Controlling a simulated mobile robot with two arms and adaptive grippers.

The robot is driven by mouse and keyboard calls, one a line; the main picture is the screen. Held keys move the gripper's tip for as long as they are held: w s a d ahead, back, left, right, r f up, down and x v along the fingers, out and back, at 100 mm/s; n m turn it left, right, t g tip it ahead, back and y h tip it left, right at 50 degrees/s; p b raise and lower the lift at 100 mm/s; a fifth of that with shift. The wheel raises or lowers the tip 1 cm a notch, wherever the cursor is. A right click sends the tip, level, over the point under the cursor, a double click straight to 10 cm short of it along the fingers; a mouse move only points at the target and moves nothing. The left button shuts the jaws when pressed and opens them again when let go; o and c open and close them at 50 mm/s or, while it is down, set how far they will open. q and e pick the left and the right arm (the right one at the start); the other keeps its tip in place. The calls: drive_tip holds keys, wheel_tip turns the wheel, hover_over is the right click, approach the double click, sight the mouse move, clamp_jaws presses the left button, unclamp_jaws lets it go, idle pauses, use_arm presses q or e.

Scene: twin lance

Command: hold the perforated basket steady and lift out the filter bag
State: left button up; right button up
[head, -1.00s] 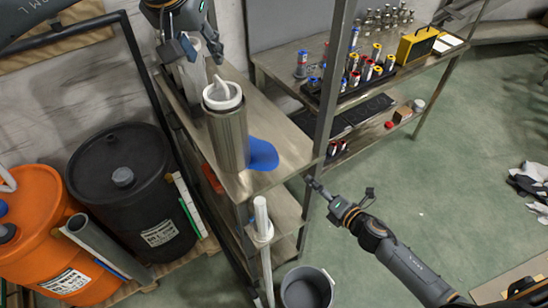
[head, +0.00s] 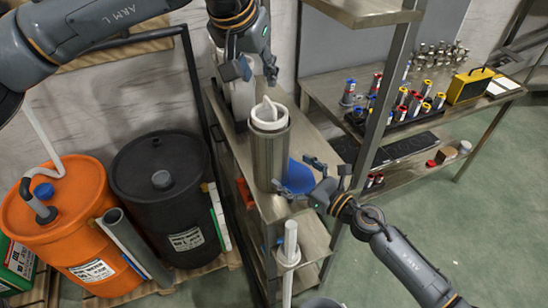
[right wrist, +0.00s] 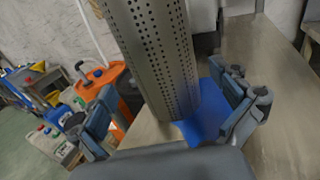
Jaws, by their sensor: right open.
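The perforated basket (head: 270,155) is a tall metal cylinder standing upright on the steel shelf. In the right wrist view its holed wall (right wrist: 158,50) fills the upper middle. The white filter bag (head: 268,112) sits in its top, with a white loop sticking up; its lower part is hidden inside. My left gripper (head: 250,70) is open and empty, pointing down above and slightly behind the basket's mouth, apart from the bag. My right gripper (head: 313,174) is open, low at the basket's right front. In the right wrist view its fingers (right wrist: 172,112) are spread to either side of the basket.
A blue flat piece (head: 300,178) lies on the shelf (head: 275,208) beside the basket. A steel post (head: 375,110) rises at the right. Black (head: 165,180) and orange drums (head: 65,215) stand at the left. A bench (head: 400,150) with small items is behind.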

sight(270, 156)
drive_tip(key=x, duration=0.7)
drive_tip(key=shift+w+a+f, duration=0.1)
drive_tip(key=shift+w+a, duration=0.15)
